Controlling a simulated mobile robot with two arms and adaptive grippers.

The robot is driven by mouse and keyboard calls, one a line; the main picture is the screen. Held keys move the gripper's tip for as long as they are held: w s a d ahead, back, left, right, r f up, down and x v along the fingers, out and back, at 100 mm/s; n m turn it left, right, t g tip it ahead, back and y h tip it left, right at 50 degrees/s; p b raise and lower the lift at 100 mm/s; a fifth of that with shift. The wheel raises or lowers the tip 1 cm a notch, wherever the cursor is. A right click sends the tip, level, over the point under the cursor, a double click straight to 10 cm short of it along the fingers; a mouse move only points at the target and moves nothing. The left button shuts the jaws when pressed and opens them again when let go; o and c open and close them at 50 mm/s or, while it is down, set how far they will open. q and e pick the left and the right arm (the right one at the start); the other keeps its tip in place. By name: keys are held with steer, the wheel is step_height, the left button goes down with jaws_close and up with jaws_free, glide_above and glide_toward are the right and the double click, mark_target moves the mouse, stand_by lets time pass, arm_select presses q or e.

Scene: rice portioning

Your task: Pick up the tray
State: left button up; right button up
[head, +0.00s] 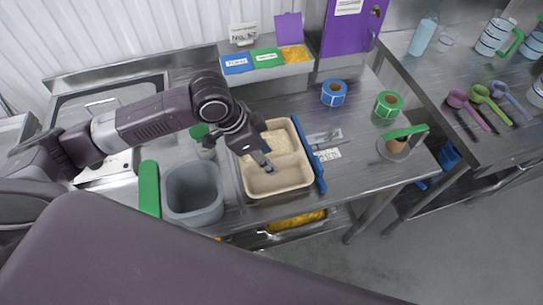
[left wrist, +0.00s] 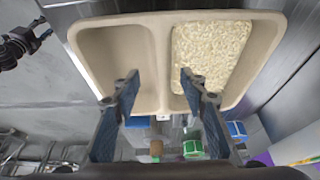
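A beige two-compartment tray (head: 282,178) lies on the steel table. Pale rice (left wrist: 212,52) fills one compartment; the other is empty, as the left wrist view of the tray (left wrist: 112,55) shows. My left gripper (head: 267,163) is over the tray, near its divider, and hides part of the rice in the head view. In the left wrist view its two fingers (left wrist: 158,88) are spread apart with nothing between them but the divider region behind. I cannot tell whether they touch the tray. A dark gripper-like shape (left wrist: 22,44), possibly my right gripper, shows small in the left wrist view.
A blue bar (head: 309,158) runs along the tray's right side. A grey bin (head: 192,192) stands to the left. Blue tape (head: 333,93) and green tape (head: 388,104) rolls stand at right. Labelled boxes (head: 266,62) are at the back.

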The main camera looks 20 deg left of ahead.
arm_select(q)
steer(key=shift+x, duration=1.1)
steer(key=shift+w+f, duration=0.2)
steer(key=shift+w, duration=0.05)
steer(key=shift+s+r, duration=0.1)
steer(key=c, duration=0.5)
jaws_close()
arm_select(e)
steer(key=shift+w+a+r, duration=0.15)
steer(key=shift+w+a, duration=0.05)
steer(key=shift+w, duration=0.2)
steer(key=shift+w+a+r, duration=0.15)
steer(key=shift+w+a, duration=0.05)
steer(key=shift+w, duration=0.2)
arm_select(q)
steer(key=shift+r, duration=0.1)
